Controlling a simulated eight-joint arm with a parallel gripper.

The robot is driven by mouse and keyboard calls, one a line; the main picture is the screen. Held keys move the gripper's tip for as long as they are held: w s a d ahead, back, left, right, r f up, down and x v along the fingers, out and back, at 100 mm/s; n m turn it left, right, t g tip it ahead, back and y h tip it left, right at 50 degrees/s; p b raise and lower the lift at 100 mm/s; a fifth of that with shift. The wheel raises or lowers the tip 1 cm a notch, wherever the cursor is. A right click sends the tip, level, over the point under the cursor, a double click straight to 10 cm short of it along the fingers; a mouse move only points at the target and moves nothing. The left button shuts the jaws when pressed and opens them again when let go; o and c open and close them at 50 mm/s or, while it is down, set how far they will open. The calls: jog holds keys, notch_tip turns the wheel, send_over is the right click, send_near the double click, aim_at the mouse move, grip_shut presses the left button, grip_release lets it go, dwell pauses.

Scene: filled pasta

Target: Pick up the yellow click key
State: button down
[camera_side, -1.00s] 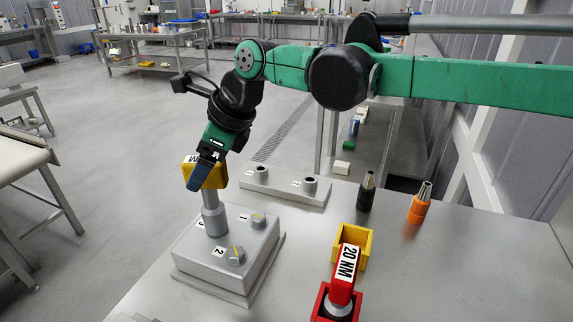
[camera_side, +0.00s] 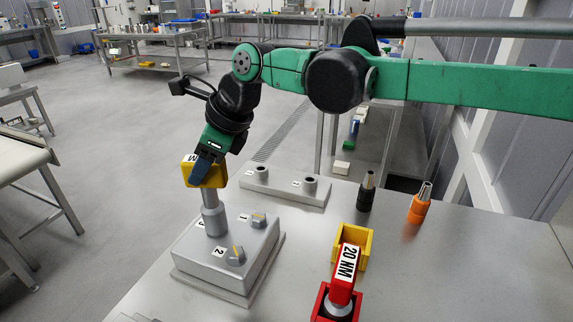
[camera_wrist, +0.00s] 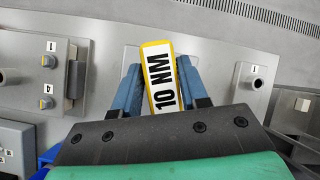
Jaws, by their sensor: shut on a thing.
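The yellow click key (camera_side: 216,176) has a yellow block head and a grey shaft (camera_side: 211,212) that points down to the grey box (camera_side: 222,268). In the wrist view its head (camera_wrist: 161,77) carries a white label reading "10 NM". My gripper (camera_side: 204,170) is at the head, with its blue fingers on either side of it. In the wrist view my gripper (camera_wrist: 158,88) is shut on the head. The shaft stands nearly upright over the box's back left part. I cannot tell whether its lower end touches the box.
The grey box has numbered knobs (camera_side: 235,256). Behind it is a grey block with two posts (camera_side: 285,187). A red key labelled "20 NM" (camera_side: 345,276) stands in a red holder, beside an empty yellow holder (camera_side: 365,243). Black (camera_side: 367,192) and orange (camera_side: 419,205) pointed tools stand at the back right.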

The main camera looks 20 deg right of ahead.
notch_tip(320, 180, up, 10)
jog(key=shift+f, duration=0.1)
dwell(0.4)
jog(key=shift+d, duration=0.15)
